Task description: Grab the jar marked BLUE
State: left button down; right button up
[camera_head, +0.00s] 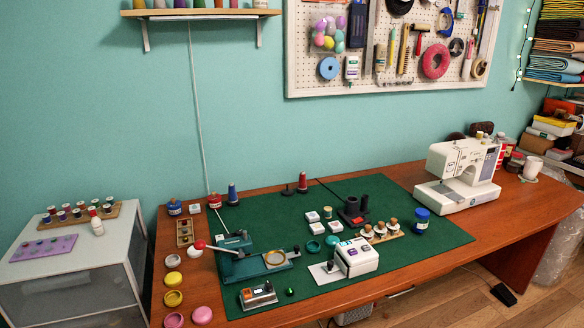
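The writing on these jars is too small to read. Neither of my grippers is in view.
A white sewing machine (460,168) stands at the table's right. A wooden rack (381,236) of small corked bottles and a white box (357,257) are left of the blue jar. A teal device (250,262) lies at left. The mat's right front is clear.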

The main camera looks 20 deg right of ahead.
aim_at(419, 226)
jog(key=z, duration=1.65)
